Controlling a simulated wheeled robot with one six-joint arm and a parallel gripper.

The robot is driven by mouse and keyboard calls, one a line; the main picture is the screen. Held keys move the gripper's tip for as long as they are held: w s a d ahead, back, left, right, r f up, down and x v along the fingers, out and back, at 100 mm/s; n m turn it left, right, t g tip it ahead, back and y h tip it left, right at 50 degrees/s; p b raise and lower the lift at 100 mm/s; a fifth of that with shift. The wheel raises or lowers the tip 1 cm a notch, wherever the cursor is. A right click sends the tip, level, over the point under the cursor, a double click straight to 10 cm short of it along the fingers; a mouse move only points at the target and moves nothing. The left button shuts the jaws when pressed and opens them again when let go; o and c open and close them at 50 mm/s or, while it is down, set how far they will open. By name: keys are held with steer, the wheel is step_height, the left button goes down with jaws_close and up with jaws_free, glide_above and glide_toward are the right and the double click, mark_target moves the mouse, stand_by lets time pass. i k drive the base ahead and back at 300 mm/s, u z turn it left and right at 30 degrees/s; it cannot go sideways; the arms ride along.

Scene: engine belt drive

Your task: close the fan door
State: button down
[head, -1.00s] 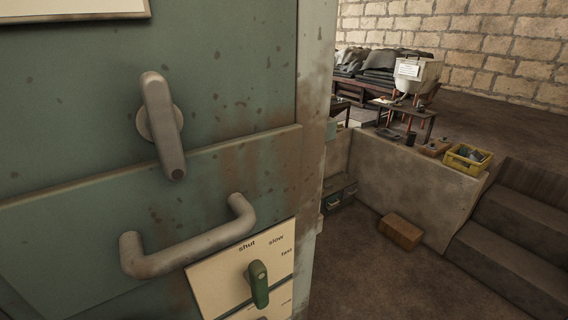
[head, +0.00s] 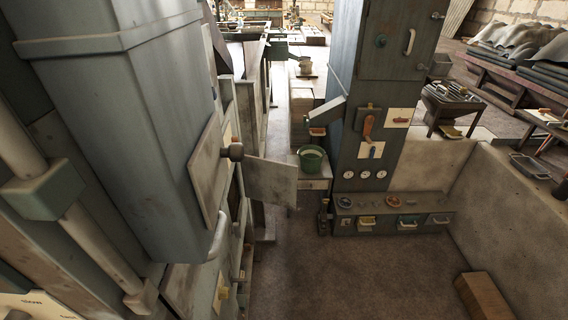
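No door is labelled as the fan door. A pale flat panel (head: 272,181) stands out from the side of the tall grey-green cabinet (head: 110,110) on the left, like a door swung open. A dark round knob (head: 235,152) is on the worn plate beside it, and a pale bar handle (head: 217,236) is below. Part of a cream plate reading "slow" (head: 40,300) shows at the lower left corner. A second cabinet at the back has a door (head: 402,40) with a pale handle, which looks shut. My gripper is not in view.
A green bucket (head: 312,157) stands on a small stand beside the back cabinet. A low drawer unit (head: 392,222) is below its gauges. A brown box (head: 484,296) lies on the floor at lower right. The floor (head: 340,280) in the middle is clear.

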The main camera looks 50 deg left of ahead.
mark_target(275, 182)
steer(key=u, duration=0.95)
steer(key=i, duration=1)
steer(key=u, duration=1.55)
steer(key=i, duration=0.65)
steer(key=u, duration=0.3)
